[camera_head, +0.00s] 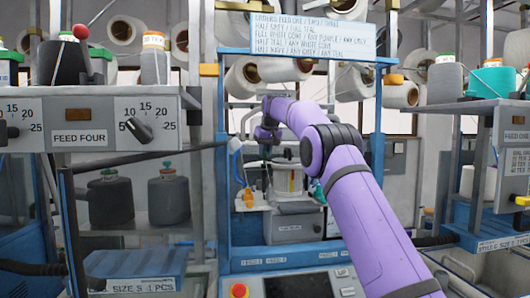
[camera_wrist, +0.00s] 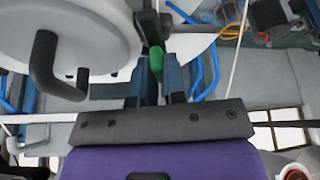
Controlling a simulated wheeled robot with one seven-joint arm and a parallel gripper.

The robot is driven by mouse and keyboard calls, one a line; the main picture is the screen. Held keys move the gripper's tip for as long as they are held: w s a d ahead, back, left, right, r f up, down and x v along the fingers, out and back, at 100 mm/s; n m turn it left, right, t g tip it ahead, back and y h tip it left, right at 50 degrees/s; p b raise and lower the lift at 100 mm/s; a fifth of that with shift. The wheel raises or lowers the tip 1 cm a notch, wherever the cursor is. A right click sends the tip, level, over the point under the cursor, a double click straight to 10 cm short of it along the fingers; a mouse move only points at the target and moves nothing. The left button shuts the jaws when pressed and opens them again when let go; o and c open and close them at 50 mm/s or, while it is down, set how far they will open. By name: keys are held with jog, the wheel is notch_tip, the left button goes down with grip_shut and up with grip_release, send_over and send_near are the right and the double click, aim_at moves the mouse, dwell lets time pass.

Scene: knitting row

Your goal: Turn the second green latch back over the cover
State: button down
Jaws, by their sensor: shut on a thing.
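In the wrist view a green latch (camera_wrist: 155,62) sits between the two fingers of my gripper (camera_wrist: 160,72), which is shut on it. The latch is at the rim of a large round white cover (camera_wrist: 95,25). The cover carries a dark curved handle (camera_wrist: 58,72), left of my fingers. In the head view my gripper (camera_head: 267,142) is small, at the upper left of a white round unit (camera_head: 288,178) in the blue frame. Its fingertips and the held latch are too small to make out there. A second green part (camera_head: 318,192) shows at the unit's right side.
My purple arm crosses the right of the blue frame. A panel marked FEED FOUR (camera_head: 85,137) stands at left, with a dial (camera_head: 138,130). A red button (camera_head: 239,290) is at the front. Yarn cones (camera_head: 155,58) stand on the side shelves. An orange part (camera_head: 248,198) sits left of the unit.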

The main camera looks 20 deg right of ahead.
jog(key=n+y, duration=0.1)
jog(key=n, duration=0.3)
jog(key=shift+d+y, duration=0.1)
jog(key=shift+y, duration=0.3)
jog(key=shift+n+g+y, duration=0.3)
jog(key=shift+n+y, duration=0.2)
jog(key=shift+n, duration=1.1)
jog(key=c, duration=1.2)
grip_release()
